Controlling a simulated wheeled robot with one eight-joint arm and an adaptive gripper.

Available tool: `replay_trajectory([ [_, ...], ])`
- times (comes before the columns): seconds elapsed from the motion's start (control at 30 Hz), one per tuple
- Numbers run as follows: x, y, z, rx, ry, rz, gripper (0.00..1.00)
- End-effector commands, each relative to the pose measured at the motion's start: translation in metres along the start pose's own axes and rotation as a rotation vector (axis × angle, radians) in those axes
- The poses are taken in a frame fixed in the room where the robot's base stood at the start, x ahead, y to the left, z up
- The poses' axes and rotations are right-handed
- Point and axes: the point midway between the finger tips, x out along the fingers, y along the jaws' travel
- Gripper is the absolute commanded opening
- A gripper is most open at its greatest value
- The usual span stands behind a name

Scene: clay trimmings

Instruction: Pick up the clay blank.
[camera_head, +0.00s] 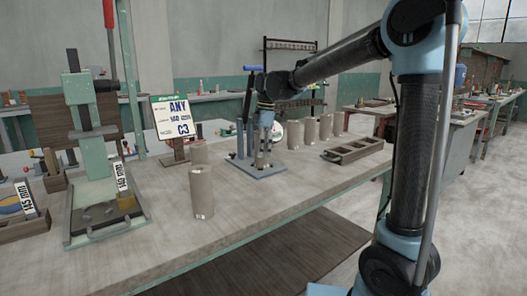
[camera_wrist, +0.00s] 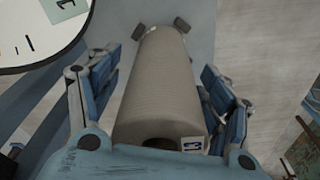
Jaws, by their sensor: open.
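A clay blank (camera_wrist: 158,80), a grey-brown cylinder with a small hole in its near end and a white tag, lies between the fingers of my gripper (camera_wrist: 160,28) in the wrist view. The fingers are open on either side of it; I cannot tell whether either touches it. In the head view my gripper (camera_head: 263,155) points down over a blue-grey stand (camera_head: 257,172) on the bench; the blank there is mostly hidden by the fingers. Other clay cylinders stand upright on the bench: one in front (camera_head: 201,192), one behind it (camera_head: 198,153), and several to the right (camera_head: 295,136).
A round white dial (camera_wrist: 40,30) is close by my gripper in the wrist view. A slotted wooden tray (camera_head: 352,151) lies right of the stand. A sign (camera_head: 178,118) and a green press (camera_head: 95,150) stand left. The bench's front middle (camera_head: 270,205) is clear.

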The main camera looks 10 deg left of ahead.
Motion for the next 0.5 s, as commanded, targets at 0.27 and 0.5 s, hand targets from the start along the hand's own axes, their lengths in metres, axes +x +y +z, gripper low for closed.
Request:
replay_trajectory([
  [0.27,0.0116,-0.0003,0.0001,0.000,0.001,0.001,0.73],
  [0.5,0.0113,-0.0002,0.0002,0.000,0.001,0.001,0.46],
])
